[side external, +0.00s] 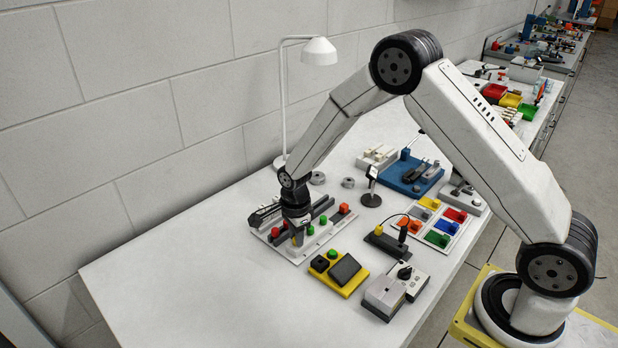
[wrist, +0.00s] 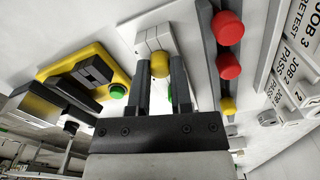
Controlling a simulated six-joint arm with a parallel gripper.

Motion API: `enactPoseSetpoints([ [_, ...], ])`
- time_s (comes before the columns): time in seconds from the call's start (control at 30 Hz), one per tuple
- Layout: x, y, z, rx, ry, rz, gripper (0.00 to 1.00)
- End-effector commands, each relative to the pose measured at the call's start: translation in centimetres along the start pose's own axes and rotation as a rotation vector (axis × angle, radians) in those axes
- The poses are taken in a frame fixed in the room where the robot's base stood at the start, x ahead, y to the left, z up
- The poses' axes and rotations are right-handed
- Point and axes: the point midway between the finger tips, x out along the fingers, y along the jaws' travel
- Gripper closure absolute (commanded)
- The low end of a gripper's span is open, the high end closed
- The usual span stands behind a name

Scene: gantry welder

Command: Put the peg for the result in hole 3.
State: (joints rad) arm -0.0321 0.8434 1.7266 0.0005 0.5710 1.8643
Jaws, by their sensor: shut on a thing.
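My gripper (wrist: 162,66) is shut on a yellow peg (wrist: 160,64), which shows between the fingertips in the wrist view. In the side view my gripper (side external: 297,238) points down over the peg board (side external: 298,258). A pale block (wrist: 152,38) with dark lines lies just beyond the held peg; whether the peg touches it I cannot tell. Two red pegs (wrist: 229,27) and another yellow peg (wrist: 228,105) stand along a dark rail to the right. Labels (wrist: 298,50) there read JOB 3, JOB 2 and PASS, partly cropped. Green pegs (side external: 323,219) stand on the board. Hole 3 cannot be made out.
A yellow fixture (side external: 346,291) with a dark screen and green button stands in front of the board. A grey-white device (side external: 383,297) is to its right. Coloured bins (side external: 437,239) and a lamp (side external: 319,50) stand farther back. The table's left part is clear.

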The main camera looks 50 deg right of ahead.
Motion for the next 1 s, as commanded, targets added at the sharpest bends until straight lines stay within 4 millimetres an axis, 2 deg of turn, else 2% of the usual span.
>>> enactPoseSetpoints([
  [0.13,0.2,0.1,0.0,0.000,0.000,0.001,1.00],
  [0.17,0.2,0.1,0.0,0.000,0.000,0.001,0.68],
  [0.2,0.2,0.1,0.0,0.000,0.000,0.001,0.55],
  [0.27,0.2,0.1,0.0,0.000,0.000,0.001,0.36],
  [0.3,0.2,0.1,0.0,0.000,0.000,0.001,0.33],
  [0.73,-0.3,0.0,0.0,0.000,0.000,0.000,0.33],
  [1.0,-2.5,0.0,0.0,0.000,0.000,-0.001,0.33],
])
